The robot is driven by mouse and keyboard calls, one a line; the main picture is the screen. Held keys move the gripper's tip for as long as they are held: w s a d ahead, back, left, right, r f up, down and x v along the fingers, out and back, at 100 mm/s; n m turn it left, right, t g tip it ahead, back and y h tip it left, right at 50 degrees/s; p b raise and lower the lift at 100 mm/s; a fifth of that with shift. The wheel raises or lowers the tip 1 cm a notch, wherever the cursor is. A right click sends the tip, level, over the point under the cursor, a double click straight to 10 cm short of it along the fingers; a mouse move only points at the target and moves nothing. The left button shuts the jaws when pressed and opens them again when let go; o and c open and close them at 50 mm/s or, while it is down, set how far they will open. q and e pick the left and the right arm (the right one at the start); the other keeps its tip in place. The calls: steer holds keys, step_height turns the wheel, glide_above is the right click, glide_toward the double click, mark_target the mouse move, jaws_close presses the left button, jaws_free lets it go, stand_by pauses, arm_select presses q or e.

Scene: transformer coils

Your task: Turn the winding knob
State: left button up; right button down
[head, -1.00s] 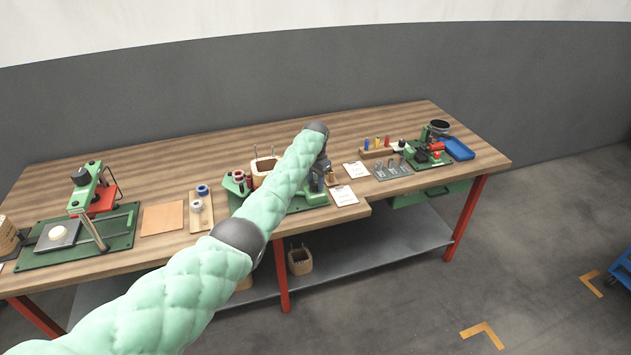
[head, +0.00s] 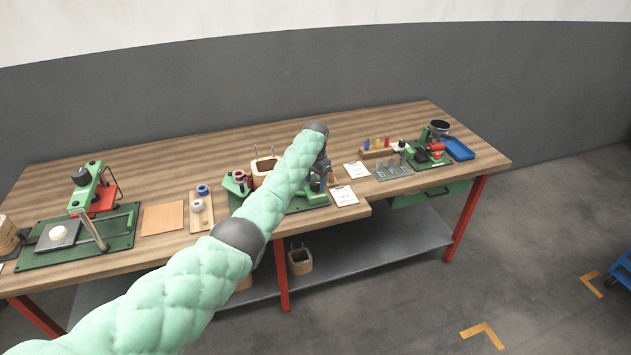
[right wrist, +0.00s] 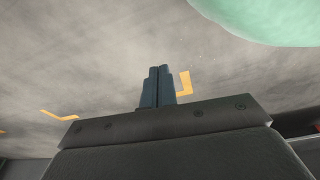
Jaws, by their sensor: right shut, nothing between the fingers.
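A green winding machine (head: 306,203) stands near the front edge in the middle of the bench, with red spools (head: 239,176) at its left end. My left arm lies across it in the head view and hides much of it. The left gripper (head: 321,186) points down at the machine's right end. Its fingers are small and dark there, and I cannot tell whether they are open or touch anything. I cannot make out the winding knob clearly beside it. My right gripper (right wrist: 158,75) is shut and empty, over the bare floor in the right wrist view.
A wooden box (head: 262,171) with upright pins stands behind the machine. White cards (head: 344,195) lie to its right. A green press (head: 85,190) with a black knob stands at the left. A blue tray (head: 459,149) lies at the far right. The bench's back strip is clear.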

mark_target(315, 182)
arm_select(q)
steer(key=shift+w+r+b, duration=0.1)
steer(key=shift+r+b, duration=0.2)
steer(key=shift+r, duration=0.2)
step_height(315, 182, up, 6)
steer(key=shift+f+b, duration=0.2)
steer(key=shift+b, duration=0.8)
steer(key=shift+r, duration=0.6)
arm_select(e)
steer(key=shift+w+a+r, duration=0.4)
steer(key=shift+w+r, duration=0.05)
steer(key=shift+r, duration=0.25)
steer(key=shift+w+a+r, duration=0.35)
steer(key=shift+w+r, duration=0.05)
steer(key=shift+r, duration=0.35)
steer(key=shift+w+a+r, duration=0.4)
steer(key=shift+w+r, duration=0.05)
steer(key=shift+r, duration=0.25)
